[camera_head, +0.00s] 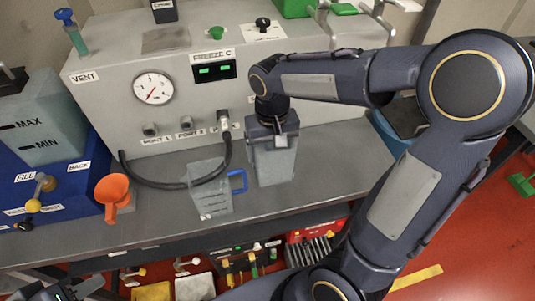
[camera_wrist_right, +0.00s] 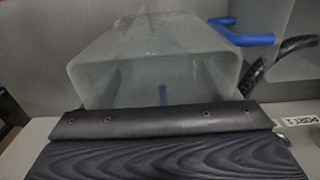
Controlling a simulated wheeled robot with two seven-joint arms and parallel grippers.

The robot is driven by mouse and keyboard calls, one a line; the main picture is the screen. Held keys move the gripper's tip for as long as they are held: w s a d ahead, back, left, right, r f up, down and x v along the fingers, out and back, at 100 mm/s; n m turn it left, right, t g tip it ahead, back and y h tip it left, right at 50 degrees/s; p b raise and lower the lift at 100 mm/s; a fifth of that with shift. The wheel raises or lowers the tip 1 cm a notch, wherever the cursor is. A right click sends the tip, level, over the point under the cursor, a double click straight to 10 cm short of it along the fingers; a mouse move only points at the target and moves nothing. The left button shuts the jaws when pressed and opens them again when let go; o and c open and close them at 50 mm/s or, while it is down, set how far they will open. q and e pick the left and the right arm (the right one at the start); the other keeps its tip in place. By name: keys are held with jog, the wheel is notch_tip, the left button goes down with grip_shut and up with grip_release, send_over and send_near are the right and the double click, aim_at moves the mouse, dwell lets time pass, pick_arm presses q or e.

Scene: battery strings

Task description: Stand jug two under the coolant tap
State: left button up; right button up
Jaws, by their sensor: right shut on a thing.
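A pale translucent jug (camera_head: 274,165) is at the right end of the grey bench, close to the machine front. My right gripper (camera_head: 272,132) is shut on its upper part; the jug also fills the right wrist view (camera_wrist_right: 150,65). I cannot tell whether its base touches the bench. A second translucent jug (camera_head: 208,192) with a blue handle (camera_head: 238,181) stands to its left; no jug number is readable. A brass tap with a yellow end (camera_head: 40,194) is on the blue tank stand at far left. My left gripper (camera_head: 68,292) is partly cut off at the bottom left.
A black hose (camera_head: 165,184) curves from the port, beside the second jug. The grey machine (camera_head: 180,65) backs the bench (camera_head: 150,222). Some bench front is clear. Tools hang below its edge.

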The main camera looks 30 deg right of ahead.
aim_at(269, 150)
jog(key=shift+w+d+f, duration=0.15)
jog(key=shift+w+f, duration=0.8)
jog(key=shift+f, duration=0.25)
jog(key=shift+w+f, duration=0.15)
jog(key=shift+f, duration=1.55)
jog(key=shift+f, duration=0.2)
jog(key=o, duration=0.9)
jog(key=shift+o, duration=0.2)
jog(key=shift+r, duration=0.15)
